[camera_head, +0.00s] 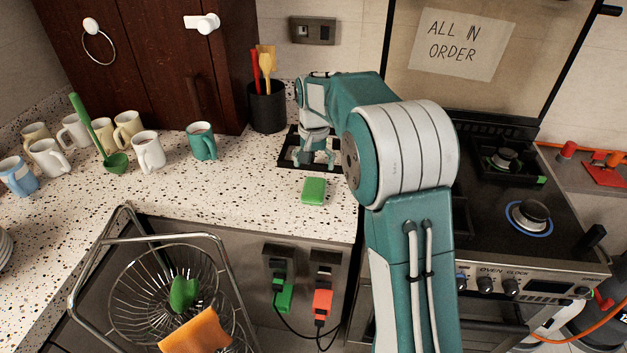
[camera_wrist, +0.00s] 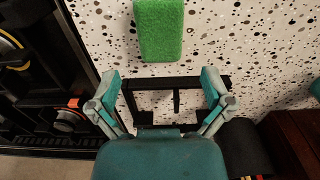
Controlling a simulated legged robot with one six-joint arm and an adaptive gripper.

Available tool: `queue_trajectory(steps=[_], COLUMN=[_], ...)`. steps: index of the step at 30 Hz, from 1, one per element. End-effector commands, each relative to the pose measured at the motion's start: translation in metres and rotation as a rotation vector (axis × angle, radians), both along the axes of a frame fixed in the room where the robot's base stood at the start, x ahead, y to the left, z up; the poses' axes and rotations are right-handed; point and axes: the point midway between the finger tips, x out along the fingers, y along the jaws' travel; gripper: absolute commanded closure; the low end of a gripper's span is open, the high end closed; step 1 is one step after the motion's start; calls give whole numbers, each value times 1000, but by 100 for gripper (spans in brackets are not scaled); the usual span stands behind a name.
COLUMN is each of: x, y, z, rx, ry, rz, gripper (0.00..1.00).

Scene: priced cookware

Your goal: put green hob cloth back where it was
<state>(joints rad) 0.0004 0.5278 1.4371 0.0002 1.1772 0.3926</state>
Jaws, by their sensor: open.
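A green sponge-like block, likely the green hob cloth (camera_head: 313,190), lies flat on the speckled counter near its front edge, left of the stove. It also shows at the top of the wrist view (camera_wrist: 160,28). My gripper (camera_head: 314,160) is open and empty, just behind the block and above a black metal rack (camera_head: 286,165) on the counter. In the wrist view my two fingers (camera_wrist: 161,84) are spread over the rack (camera_wrist: 170,83), apart from the block. Another green piece (camera_head: 184,293) lies in the wire basket.
The wire basket (camera_head: 120,305) also holds an orange cloth (camera_head: 196,330). Several mugs and a green ladle (camera_head: 114,162) stand at left. A utensil pot (camera_head: 267,108) is behind my gripper. The stove burner (camera_head: 528,215) at right has a blue ring. Counter left of the block is clear.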

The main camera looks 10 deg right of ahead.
Motion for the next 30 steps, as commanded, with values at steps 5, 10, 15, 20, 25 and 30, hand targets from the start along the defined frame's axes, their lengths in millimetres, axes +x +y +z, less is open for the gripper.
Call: queue_trajectory(steps=[5, 10, 15, 20, 25, 30], x=[0, -2, -31, -77, -127, -180], y=[0, 0, 0, 0, 0, 0], z=[27, 39, 69, 100, 122, 133], rx=[0, 0, -1, -5, -15, -28], ry=[-1, -4, -54, -123, -196, -267], rz=[0, 3, 38, 94, 152, 209], gripper=[0, 0, 0, 0, 0, 0])
